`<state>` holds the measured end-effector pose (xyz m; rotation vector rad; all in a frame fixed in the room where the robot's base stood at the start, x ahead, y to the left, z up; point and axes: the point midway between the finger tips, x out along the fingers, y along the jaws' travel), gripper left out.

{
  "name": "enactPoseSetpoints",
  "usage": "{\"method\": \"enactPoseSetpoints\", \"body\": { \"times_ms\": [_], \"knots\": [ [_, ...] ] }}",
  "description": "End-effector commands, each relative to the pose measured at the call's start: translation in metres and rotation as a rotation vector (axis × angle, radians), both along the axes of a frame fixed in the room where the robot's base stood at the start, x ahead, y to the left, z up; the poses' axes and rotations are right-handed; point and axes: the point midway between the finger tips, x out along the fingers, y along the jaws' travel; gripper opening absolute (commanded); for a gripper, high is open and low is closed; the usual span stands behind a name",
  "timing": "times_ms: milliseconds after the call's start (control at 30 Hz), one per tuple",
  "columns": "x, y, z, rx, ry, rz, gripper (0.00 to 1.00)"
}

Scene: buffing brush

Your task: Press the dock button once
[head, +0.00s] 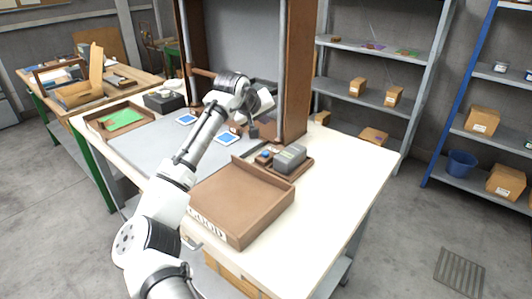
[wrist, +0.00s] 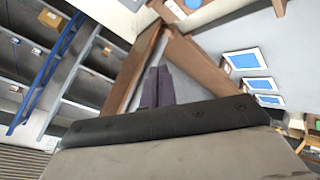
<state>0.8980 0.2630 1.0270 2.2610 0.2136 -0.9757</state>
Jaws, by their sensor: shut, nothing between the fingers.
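A brown wooden dock (head: 306,168) sits on the white table, right of the arm. A grey box (head: 290,157) stands in it. Small parts with blue and orange-brown colour (head: 265,156) are beside the box, on its left; they are too small to tell which is the button. My gripper (head: 254,132) points down a little above and behind these parts, apart from them. In the wrist view my gripper's dark fingers (wrist: 158,88) are together and empty. I cannot clearly make out the button in the wrist view.
A brown open tray (head: 240,200) lies in front of the dock. A brown upright post (head: 297,75) of the frame stands close behind my gripper. Blue-and-white cards (head: 186,118) lie on the grey mat. The table's right side is clear.

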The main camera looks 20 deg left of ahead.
Motion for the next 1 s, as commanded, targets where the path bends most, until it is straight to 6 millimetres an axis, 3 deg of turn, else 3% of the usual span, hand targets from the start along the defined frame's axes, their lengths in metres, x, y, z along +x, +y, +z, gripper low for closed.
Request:
{"method": "enactPoseSetpoints", "body": {
  "times_ms": [267, 700, 1000],
  "knots": [
    [0.000, 0.000, -0.018, 0.002, 0.000, -0.001, 0.00],
    [0.000, -0.001, -0.076, -0.002, -0.001, -0.002, 0.00],
    [0.000, -0.001, -0.087, 0.000, -0.002, -0.001, 0.00]
  ]
}}
